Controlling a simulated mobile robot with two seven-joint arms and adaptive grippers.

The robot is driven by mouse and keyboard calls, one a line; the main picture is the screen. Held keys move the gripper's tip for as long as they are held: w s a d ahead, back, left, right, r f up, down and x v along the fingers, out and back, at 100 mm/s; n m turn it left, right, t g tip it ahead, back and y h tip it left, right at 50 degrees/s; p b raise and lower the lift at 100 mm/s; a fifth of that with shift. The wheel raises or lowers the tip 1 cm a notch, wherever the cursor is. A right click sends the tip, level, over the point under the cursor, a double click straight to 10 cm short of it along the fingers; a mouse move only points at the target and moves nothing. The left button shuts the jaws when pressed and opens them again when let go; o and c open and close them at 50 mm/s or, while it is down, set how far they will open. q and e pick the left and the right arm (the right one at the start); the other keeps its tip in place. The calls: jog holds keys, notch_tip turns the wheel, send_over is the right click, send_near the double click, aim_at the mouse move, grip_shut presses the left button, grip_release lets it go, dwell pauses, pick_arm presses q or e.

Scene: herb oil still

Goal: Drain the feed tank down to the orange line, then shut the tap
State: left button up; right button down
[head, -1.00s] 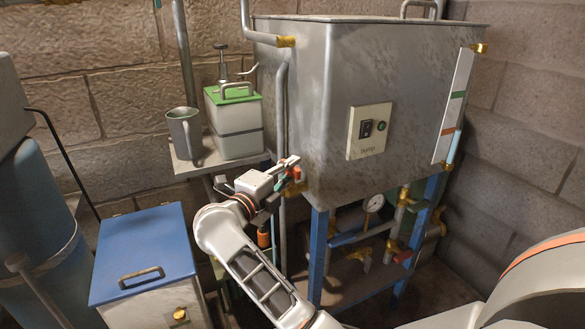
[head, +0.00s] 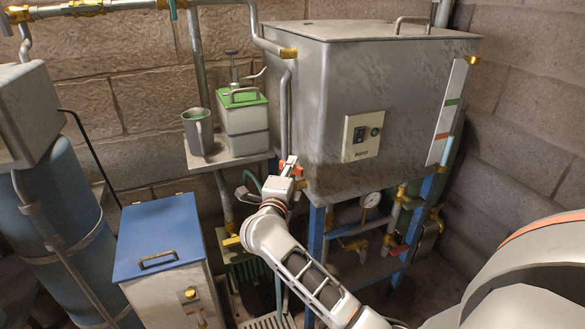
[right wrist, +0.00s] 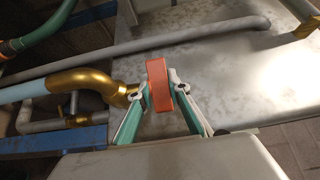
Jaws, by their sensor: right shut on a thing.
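The grey metal feed tank (head: 345,85) stands on blue legs. On its right edge, a white gauge plate (head: 446,112) carries a green mark (head: 451,101) and the orange line (head: 441,136). Beside it, light blue liquid in the sight tube (head: 449,145) tops out near the orange line; I cannot tell exactly where. My right gripper (head: 290,167) is at the tank's lower left corner. In the right wrist view, its fingers (right wrist: 161,105) are shut around the tap's orange-red handle (right wrist: 159,84), beside a brass fitting (right wrist: 92,80). The tap body is partly hidden. My left gripper is out of view.
A pump switch panel (head: 368,135) is on the tank front. A shelf (head: 222,160) left of the tap holds a metal jug (head: 197,132) and a green-lidded container (head: 243,125). A blue-lidded box (head: 158,236) stands front left. Pipes and a dial gauge (head: 370,200) crowd below the tank.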

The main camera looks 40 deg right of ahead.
jog(key=c, duration=1.9)
grip_release()
jog(key=v, duration=1.2)
jog(key=shift+o, duration=0.4)
